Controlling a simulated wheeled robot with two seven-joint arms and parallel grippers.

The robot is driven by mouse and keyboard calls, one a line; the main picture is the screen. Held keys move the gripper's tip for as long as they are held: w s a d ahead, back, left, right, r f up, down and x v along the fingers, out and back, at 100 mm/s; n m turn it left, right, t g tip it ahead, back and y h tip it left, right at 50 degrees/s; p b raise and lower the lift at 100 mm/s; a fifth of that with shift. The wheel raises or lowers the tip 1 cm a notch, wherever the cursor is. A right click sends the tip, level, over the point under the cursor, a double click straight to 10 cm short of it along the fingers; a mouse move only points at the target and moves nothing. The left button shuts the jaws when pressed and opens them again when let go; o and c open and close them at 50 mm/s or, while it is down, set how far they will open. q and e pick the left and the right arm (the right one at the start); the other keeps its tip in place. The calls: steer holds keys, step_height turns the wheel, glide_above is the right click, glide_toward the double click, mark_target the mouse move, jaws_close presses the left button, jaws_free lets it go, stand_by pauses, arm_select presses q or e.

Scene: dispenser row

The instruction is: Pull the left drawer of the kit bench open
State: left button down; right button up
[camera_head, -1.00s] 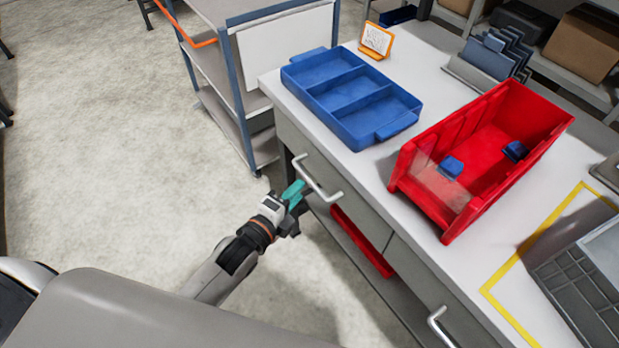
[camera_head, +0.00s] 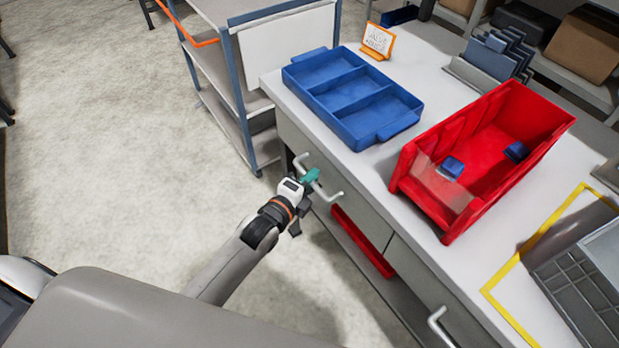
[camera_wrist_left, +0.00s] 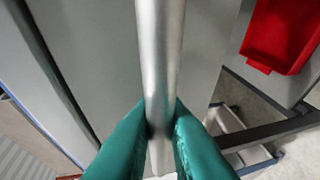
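The left drawer (camera_head: 362,207) of the kit bench has a grey front that looks flush with the bench. Its silver bar handle (camera_head: 332,193) sticks out from the front. My left gripper (camera_head: 311,177), with teal fingers, is at the handle. In the left wrist view the fingers (camera_wrist_left: 161,125) lie on both sides of the handle bar (camera_wrist_left: 160,50) and appear to touch it, so the gripper looks shut on it. The fingers hide part of the handle in the head view. My right gripper is not in view.
On the bench top (camera_head: 300,112) stand a blue divided tray (camera_head: 345,82) and a red bin (camera_head: 430,200) with small blue parts. A second drawer handle (camera_head: 438,325) is at the lower right. A shelf cart (camera_head: 238,120) stands behind. The floor left of the bench is clear.

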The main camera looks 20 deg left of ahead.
arm_select(q)
steer(key=shift+a, duration=0.1)
steer(key=s+a+p, duration=0.3)
steer(key=s+a, duration=0.5)
steer(key=s, duration=0.2)
steer(key=s+a+p, duration=0.3)
steer(key=s+a, duration=0.5)
steer(key=s, duration=0.3)
steer(key=shift+s+a+p, duration=0.15)
steer(key=shift+a+p, duration=0.1)
steer(key=shift+p, duration=0.05)
steer(key=c, duration=1.5)
jaws_free()
steer(key=shift+o, duration=0.2)
